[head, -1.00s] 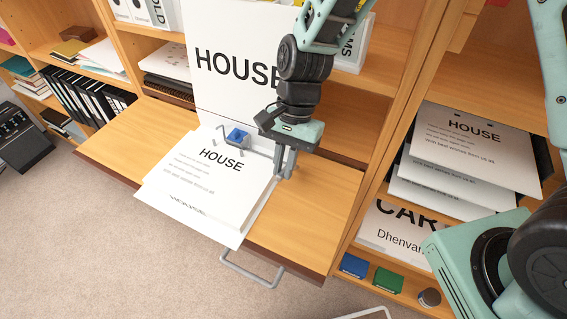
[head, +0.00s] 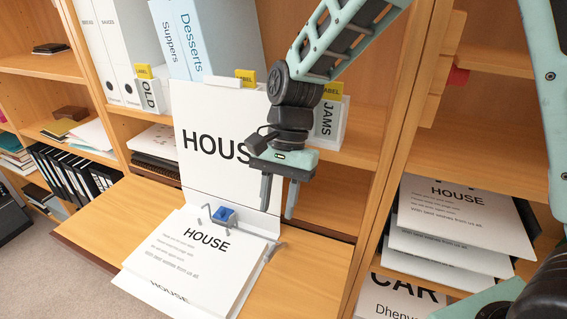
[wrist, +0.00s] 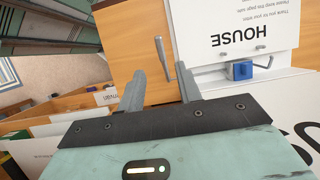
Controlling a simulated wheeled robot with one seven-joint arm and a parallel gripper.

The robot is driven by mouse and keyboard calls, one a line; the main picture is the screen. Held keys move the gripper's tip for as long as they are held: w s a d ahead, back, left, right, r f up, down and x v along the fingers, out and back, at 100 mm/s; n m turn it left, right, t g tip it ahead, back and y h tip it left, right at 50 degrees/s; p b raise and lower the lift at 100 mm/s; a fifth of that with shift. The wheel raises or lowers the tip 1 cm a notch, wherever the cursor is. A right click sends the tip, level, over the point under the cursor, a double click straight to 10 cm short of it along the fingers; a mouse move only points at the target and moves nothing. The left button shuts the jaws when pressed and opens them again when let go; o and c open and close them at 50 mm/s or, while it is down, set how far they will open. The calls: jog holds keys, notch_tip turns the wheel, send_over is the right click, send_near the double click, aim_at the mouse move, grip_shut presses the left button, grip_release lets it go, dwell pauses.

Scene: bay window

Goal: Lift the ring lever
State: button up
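An open HOUSE binder lies on the wooden shelf top, its cover (head: 218,150) standing up at the back and its white pages (head: 190,262) flat in front. A blue block (head: 224,214) sits at the ring mechanism between small grey metal parts; it also shows in the wrist view (wrist: 241,70). The grey ring lever (head: 275,249) sticks out at the mechanism's right end. In the wrist view the lever (wrist: 161,52) is a thin rod with a rounded end, just beyond my fingertips. My gripper (head: 278,208) is open and empty, fingers down, above the lever and apart from it.
Label holders marked OLD (head: 149,93) and JAMS (head: 327,120) and tall binders (head: 194,40) stand on the shelf behind. A wooden upright (head: 392,150) and stacked HOUSE papers (head: 455,215) are at the right. Bare wood (head: 315,285) lies right of the binder.

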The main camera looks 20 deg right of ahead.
jog(key=v, duration=0.8)
